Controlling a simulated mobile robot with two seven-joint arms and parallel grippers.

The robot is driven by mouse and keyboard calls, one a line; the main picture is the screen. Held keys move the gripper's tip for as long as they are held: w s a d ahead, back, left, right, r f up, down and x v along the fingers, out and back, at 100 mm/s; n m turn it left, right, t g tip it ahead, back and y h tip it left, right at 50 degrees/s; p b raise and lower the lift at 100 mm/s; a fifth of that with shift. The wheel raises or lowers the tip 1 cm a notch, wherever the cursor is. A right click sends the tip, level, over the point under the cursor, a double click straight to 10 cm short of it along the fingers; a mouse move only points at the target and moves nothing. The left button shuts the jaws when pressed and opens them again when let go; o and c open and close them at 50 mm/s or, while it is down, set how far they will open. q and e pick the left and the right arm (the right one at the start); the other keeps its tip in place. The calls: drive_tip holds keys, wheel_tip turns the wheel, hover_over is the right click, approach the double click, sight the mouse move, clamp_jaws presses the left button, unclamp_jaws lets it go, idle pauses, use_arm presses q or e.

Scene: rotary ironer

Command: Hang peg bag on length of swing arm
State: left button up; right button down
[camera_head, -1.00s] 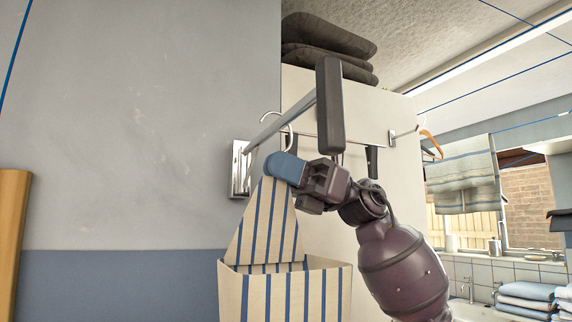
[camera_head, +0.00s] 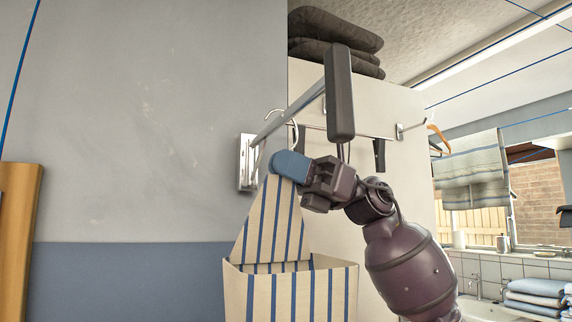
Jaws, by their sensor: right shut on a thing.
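The peg bag (camera_head: 290,290) is cream with blue stripes, an open-topped pouch with a pointed back. My right gripper (camera_head: 289,165), with blue fingertips, is shut on the top of the peg bag just below its metal hook (camera_head: 297,132). The swing arm (camera_head: 299,107) is a metal bar slanting out from a wall bracket (camera_head: 247,162) to a dark end grip (camera_head: 339,92). The hook's curve shows above and across the bar's line. I cannot tell whether it bears on the bar. The bag hangs upright below the bar. My left gripper is not in view.
A pale cabinet (camera_head: 390,100) with dark folded cushions (camera_head: 335,28) on top stands behind. A rail with a wooden hanger (camera_head: 438,138) and a striped towel (camera_head: 470,170) is at right. Folded towels (camera_head: 537,290) lie by the sink.

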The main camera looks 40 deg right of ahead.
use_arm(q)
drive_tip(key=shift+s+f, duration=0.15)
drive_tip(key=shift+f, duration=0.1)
use_arm(e)
drive_tip(key=shift+f, duration=0.25)
drive_tip(key=c, duration=1.2)
unclamp_jaws()
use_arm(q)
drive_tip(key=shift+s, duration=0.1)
use_arm(e)
drive_tip(key=shift+d+f+b, duration=0.2)
drive_tip(key=shift+d+b, duration=0.1)
drive_tip(key=shift+d, duration=0.15)
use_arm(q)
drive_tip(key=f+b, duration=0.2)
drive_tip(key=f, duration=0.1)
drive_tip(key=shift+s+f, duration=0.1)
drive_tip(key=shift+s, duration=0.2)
use_arm(e)
drive_tip(key=v, duration=0.9)
drive_tip(key=shift+s+d, duration=0.1)
drive_tip(key=shift+d, duration=0.3)
